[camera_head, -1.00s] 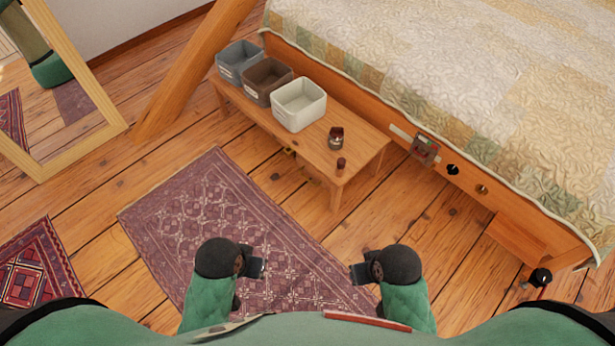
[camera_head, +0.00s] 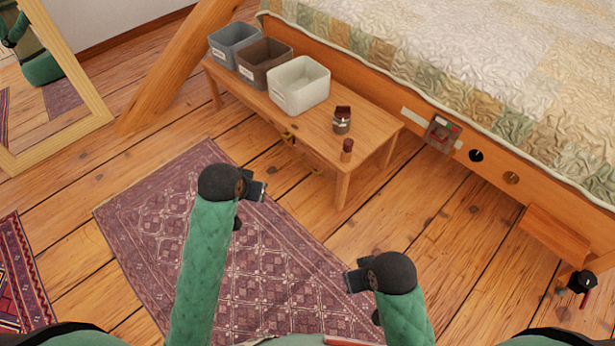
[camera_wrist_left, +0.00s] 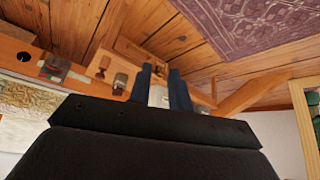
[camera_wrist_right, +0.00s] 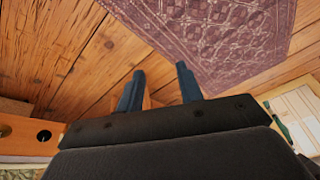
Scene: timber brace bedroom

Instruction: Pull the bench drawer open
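The low wooden bench (camera_head: 365,128) stands against the bed side in the head view. A small brass handle (camera_head: 288,137) shows on its long front side, and the drawer front there looks flush with the bench. My left gripper (camera_head: 257,191) is over the patterned rug, in front of the handle and apart from it. Its two fingers (camera_wrist_left: 163,72) are parted with nothing held; the bench is beyond them in the left wrist view. My right gripper (camera_head: 355,279) is lower right, over the floor near the rug's edge, open and empty; its parted fingers (camera_wrist_right: 160,72) show in the right wrist view.
A slanted timber brace (camera_head: 170,75) stands left.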

